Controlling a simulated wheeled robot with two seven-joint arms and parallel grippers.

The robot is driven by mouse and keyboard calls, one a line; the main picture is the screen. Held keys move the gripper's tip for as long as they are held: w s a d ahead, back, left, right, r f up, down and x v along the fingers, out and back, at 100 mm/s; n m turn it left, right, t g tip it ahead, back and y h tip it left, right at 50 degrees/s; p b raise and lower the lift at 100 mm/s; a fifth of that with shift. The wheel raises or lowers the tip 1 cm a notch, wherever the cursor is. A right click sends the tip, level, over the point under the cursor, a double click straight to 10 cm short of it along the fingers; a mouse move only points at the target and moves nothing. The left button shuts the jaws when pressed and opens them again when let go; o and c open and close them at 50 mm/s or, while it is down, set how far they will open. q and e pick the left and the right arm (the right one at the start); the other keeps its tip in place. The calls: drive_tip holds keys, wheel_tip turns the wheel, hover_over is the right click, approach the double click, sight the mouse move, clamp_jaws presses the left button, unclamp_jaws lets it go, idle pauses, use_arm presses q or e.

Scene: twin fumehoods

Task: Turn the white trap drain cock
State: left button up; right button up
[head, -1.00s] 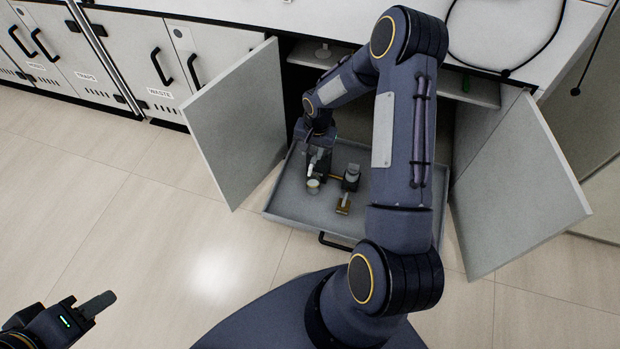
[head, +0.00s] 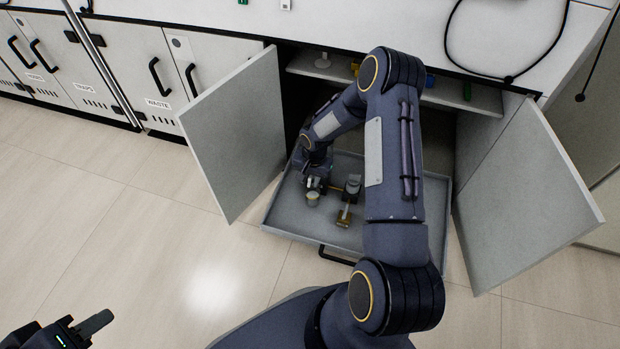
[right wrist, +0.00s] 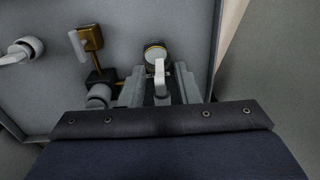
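A small white lever (right wrist: 160,78), the cock handle, stands between the fingertips of my right gripper (right wrist: 159,84) in the right wrist view. The fingers are apart, with a gap on either side of the lever. Just beyond it is a round pale cup with a dark and yellow rim (right wrist: 157,54); the cup also shows in the head view (head: 312,198). My right gripper (head: 314,184) reaches down into the grey tray (head: 287,213), beside the cup. My left gripper (head: 93,326) is at the bottom left of the head view, partly cut off, away from the cabinet.
A brass block (head: 343,219) with a pale handle and a dark fitting (head: 353,186) sit in the tray, right of my right gripper. Open cabinet doors stand left (head: 237,135) and right (head: 525,195). A shelf (head: 470,95) spans above. The floor in front is clear.

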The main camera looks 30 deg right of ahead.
clamp_jaws()
drive_tip(key=shift+s+d, duration=0.1)
drive_tip(key=shift+s+d+f+t+y+b, duration=0.2)
drive_tip(key=shift+f+t+y+b, duration=0.1)
drive_tip(key=shift+t+y+b, duration=1.5)
drive_tip(key=shift+s+d+f+t+y+b, duration=0.1)
drive_tip(key=shift+s+f+t+y+b, duration=0.15)
drive_tip(key=shift+t+y+b, duration=1.55)
drive_tip(key=shift+s+d+f+t+y+b, duration=0.15)
drive_tip(key=shift+f+t+y+b, duration=0.2)
drive_tip(key=shift+t+y+b, duration=1.4)
drive_tip(key=shift+a+t+y+p, duration=0.1)
drive_tip(key=shift+t+y+p, duration=0.35)
drive_tip(key=shift+t, duration=0.7)
drive_tip(key=shift+o, duration=0.5)
unclamp_jaws()
